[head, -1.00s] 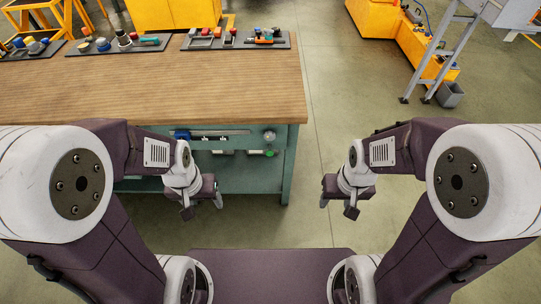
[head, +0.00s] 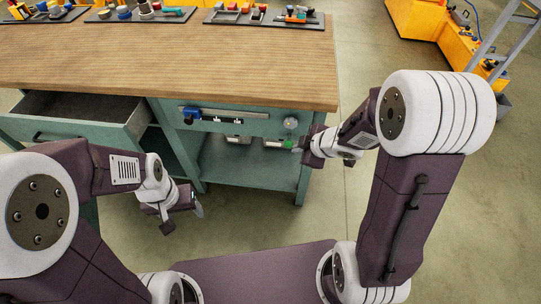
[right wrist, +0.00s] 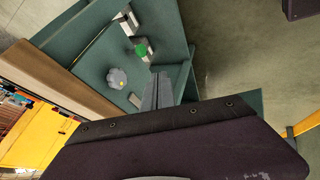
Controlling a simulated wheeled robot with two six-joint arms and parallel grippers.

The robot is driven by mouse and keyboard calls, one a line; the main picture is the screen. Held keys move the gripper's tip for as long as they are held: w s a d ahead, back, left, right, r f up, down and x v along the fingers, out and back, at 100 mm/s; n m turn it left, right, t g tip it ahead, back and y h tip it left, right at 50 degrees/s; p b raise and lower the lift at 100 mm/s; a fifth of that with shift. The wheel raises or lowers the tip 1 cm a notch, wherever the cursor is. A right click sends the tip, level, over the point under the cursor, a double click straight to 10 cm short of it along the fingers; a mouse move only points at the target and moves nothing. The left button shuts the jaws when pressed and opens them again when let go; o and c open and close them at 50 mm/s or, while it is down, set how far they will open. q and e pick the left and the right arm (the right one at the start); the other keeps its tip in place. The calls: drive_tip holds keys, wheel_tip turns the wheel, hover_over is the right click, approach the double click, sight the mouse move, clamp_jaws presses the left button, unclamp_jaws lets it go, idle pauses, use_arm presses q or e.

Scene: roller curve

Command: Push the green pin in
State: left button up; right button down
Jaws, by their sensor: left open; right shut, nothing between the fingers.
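The green pin (head: 288,144) is small and sits on a low metal latch at the right of the bench's front, under the panel. It also shows in the right wrist view (right wrist: 141,49). My right gripper (head: 303,151) is shut and empty, just right of the pin in the head view. In the right wrist view its closed fingers (right wrist: 160,78) point toward the bench front, below and right of the pin, with a gap in the picture. I cannot tell their exact distance. My left gripper (head: 183,217) is open and empty, low in front of the bench.
A round grey knob (head: 291,123) sits above the pin; a blue-handled slide (head: 192,115) is to the left. An open drawer (head: 75,118) juts out at the left. Trays of parts (head: 265,18) line the back of the wooden top (head: 170,65).

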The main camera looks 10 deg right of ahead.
sight(291, 141)
use_arm(q)
drive_tip(key=shift+s+f+b, duration=0.2)
drive_tip(key=shift+f+b, duration=2.1)
drive_tip(key=shift+f, duration=0.65)
use_arm(e)
drive_tip(key=w+f, duration=0.8)
drive_tip(key=f, duration=0.2)
drive_tip(key=shift+w+f+m, duration=0.15)
drive_tip(key=shift+w+m, duration=0.15)
drive_tip(key=shift+w, duration=0.05)
drive_tip(key=shift+d, duration=0.1)
drive_tip(key=shift+w+d+r+p, duration=0.15)
drive_tip(key=shift+w+p, duration=0.4)
drive_tip(key=shift+p, duration=0.05)
drive_tip(key=shift+w+d+r+p, duration=0.15)
drive_tip(key=shift+w+p, duration=0.4)
drive_tip(key=shift+w+d+f, duration=0.15)
drive_tip(key=shift+w, duration=0.15)
use_arm(q)
drive_tip(key=shift+w+d+r, duration=0.1)
drive_tip(key=shift+w+r, duration=0.2)
drive_tip(key=shift+r, duration=0.2)
drive_tip(key=shift+w+d+r, duration=0.1)
drive_tip(key=shift+w+r, duration=0.15)
drive_tip(key=shift+r, duration=0.25)
